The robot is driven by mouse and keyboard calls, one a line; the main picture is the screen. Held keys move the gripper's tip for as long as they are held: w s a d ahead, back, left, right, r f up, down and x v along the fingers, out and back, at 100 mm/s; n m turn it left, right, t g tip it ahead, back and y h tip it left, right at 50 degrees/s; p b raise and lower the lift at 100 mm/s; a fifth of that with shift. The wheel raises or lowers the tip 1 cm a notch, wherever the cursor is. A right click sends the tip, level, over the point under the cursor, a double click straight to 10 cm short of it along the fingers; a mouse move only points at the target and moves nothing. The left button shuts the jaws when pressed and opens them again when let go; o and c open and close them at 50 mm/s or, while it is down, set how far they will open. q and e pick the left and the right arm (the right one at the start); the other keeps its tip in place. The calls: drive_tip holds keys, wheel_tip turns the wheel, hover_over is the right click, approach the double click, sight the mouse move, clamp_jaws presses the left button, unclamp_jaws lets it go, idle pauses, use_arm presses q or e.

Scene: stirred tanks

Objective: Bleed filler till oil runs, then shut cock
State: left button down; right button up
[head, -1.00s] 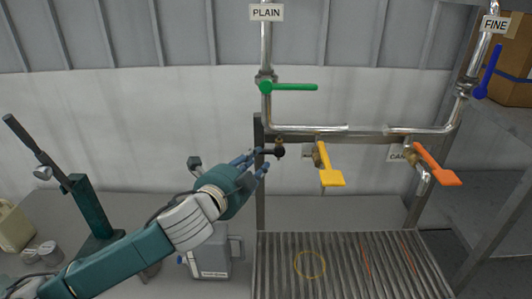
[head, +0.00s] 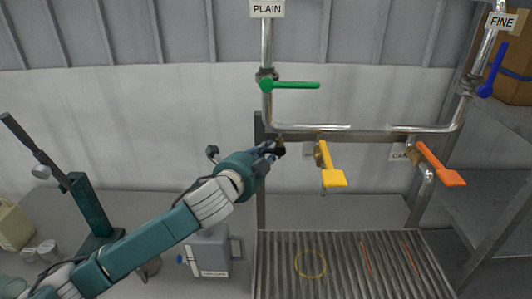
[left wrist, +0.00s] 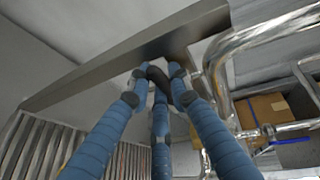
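A small black cock handle (head: 281,152) with a brass-coloured stem sits at the left end of the horizontal manifold (head: 370,136). My left gripper (head: 271,149) is at this handle, its blue fingers drawn together around it. The left wrist view shows the dark fingertips (left wrist: 158,74) converging on a dark piece under a grey beam; they hide much of it. A yellow lever (head: 329,167) and an orange lever (head: 438,163) hang down from the manifold. No running oil shows. My right gripper is out of view.
A green lever (head: 290,85) lies level on the PLAIN pipe; a blue lever (head: 492,70) is on the FINE pipe. A ribbed grate (head: 340,285) with a yellow ring lies below.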

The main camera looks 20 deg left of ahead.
use_arm(q)
drive_tip(key=shift+f+n+b, duration=0.35)
drive_tip(key=shift+n+b, duration=0.05)
drive_tip(key=shift+b, duration=0.45)
drive_tip(key=n+t+b, duration=0.1)
drive_tip(key=n+b, duration=0.2)
drive_tip(key=b, duration=0.1)
drive_tip(key=d+f+n+t+b, duration=0.1)
drive_tip(key=n+t+b, duration=0.1)
drive_tip(key=n+b, duration=0.2)
drive_tip(key=d+f+n+t+b, duration=0.1)
drive_tip(key=n+b, duration=0.2)
drive_tip(key=b, duration=0.3)
drive_tip(key=shift+w+d+f+t, duration=0.1)
drive_tip(key=shift+w+f+t, duration=0.2)
drive_tip(key=shift+t, duration=0.1)
drive_tip(key=shift+r, duration=0.1)
drive_tip(key=c, duration=1.8)
unclamp_jaws()
drive_tip(key=shift+c, duration=0.2)
drive_tip(key=shift+r, duration=0.1)
